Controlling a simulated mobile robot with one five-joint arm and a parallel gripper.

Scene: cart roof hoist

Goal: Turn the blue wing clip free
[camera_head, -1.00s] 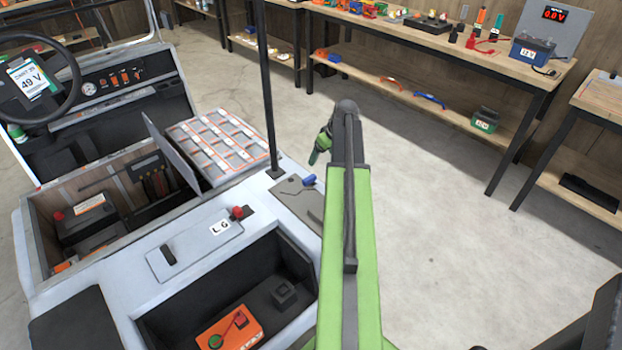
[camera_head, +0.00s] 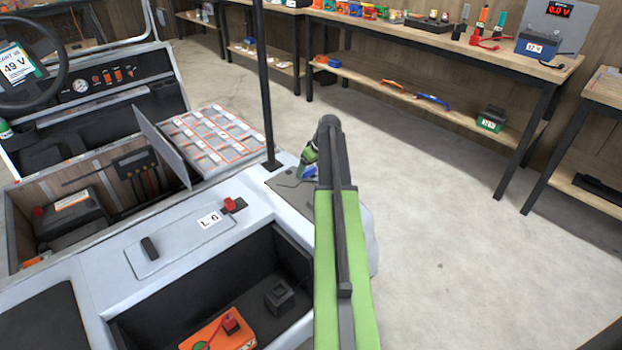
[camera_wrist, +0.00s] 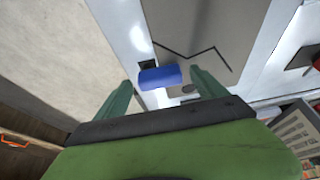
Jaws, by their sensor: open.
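The blue wing clip (camera_wrist: 161,77) shows in the wrist view as a small blue bar at the edge of a grey plate (camera_wrist: 205,35) on the cart. It lies between and just ahead of the two green fingertips of my gripper (camera_wrist: 163,90), which are apart with nothing between them that I see held. In the head view the blue clip (camera_head: 309,172) is small and partly behind my green arm. My gripper (camera_head: 306,165) is mostly hidden by the arm there, close to the clip. Contact cannot be told.
A dark post (camera_head: 266,90) rises from the cart beside the plate. A red knob (camera_head: 230,205) sits on a panel marked L 6. An open bin (camera_head: 290,262) holds an orange box. Workbenches (camera_head: 480,55) line the wall, with clear floor (camera_head: 430,230) to the right.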

